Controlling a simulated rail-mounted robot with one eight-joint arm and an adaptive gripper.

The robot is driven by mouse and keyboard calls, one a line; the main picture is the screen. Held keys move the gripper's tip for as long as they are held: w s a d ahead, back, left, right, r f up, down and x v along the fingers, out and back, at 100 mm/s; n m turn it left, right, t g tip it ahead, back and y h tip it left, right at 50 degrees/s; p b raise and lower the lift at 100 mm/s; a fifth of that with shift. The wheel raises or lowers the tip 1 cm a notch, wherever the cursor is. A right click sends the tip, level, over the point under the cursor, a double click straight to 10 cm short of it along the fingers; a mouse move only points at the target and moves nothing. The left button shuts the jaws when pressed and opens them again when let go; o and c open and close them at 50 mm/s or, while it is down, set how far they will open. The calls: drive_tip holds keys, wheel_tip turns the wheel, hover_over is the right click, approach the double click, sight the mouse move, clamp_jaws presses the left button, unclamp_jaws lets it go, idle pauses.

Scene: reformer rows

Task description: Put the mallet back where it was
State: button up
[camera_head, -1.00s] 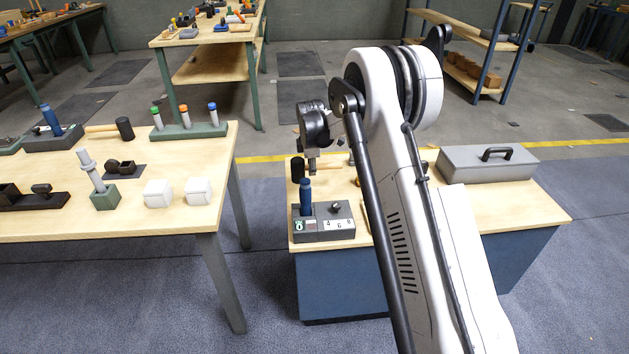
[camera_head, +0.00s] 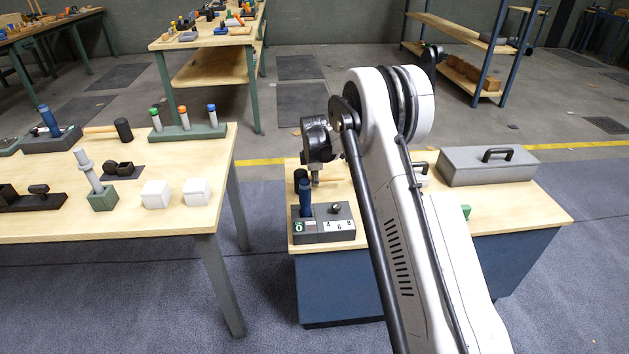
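The mallet (camera_head: 300,177), with a dark head and a pale wooden handle, is at the left side of the right-hand bench, behind a blue upright handle that covers part of its head. My gripper (camera_head: 315,182) points down at the mallet's handle, just right of the head. The fingers are small and dark, but the mallet has moved along with them, so they appear shut on it. I cannot tell whether the mallet touches the bench top. A second, similar mallet (camera_head: 123,130) lies on the left bench.
A grey block with the blue handle and number plates (camera_head: 325,232) stands in front of my gripper. A grey toolbox (camera_head: 487,168) is at the back right. My arm hides the bench's middle. A green piece (camera_head: 466,212) shows beside it. The left bench (camera_head: 130,222) holds several fixtures.

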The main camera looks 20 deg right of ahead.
drive_tip(key=o, duration=0.4)
drive_tip(key=shift+o, duration=0.2)
drive_tip(key=shift+r, duration=0.1)
wheel_tip(320, 180, up, 12)
drive_tip(key=s+p, duration=0.2)
drive_tip(key=s+a+r+m+t, duration=0.25)
drive_tip(key=s+r+m, duration=0.55)
drive_tip(key=s+r, duration=1.3)
drive_tip(key=s+a+f+m+t, duration=0.1)
drive_tip(key=s+m, duration=0.3)
drive_tip(key=s, duration=0.9)
drive_tip(key=s+a+f+m+t, duration=0.1)
drive_tip(key=s+m, duration=0.3)
drive_tip(key=s, duration=1)
drive_tip(key=shift+s+f+t+y, duration=0.3)
drive_tip(key=shift+f+t, duration=0.05)
drive_tip(key=shift+f, duration=0.45)
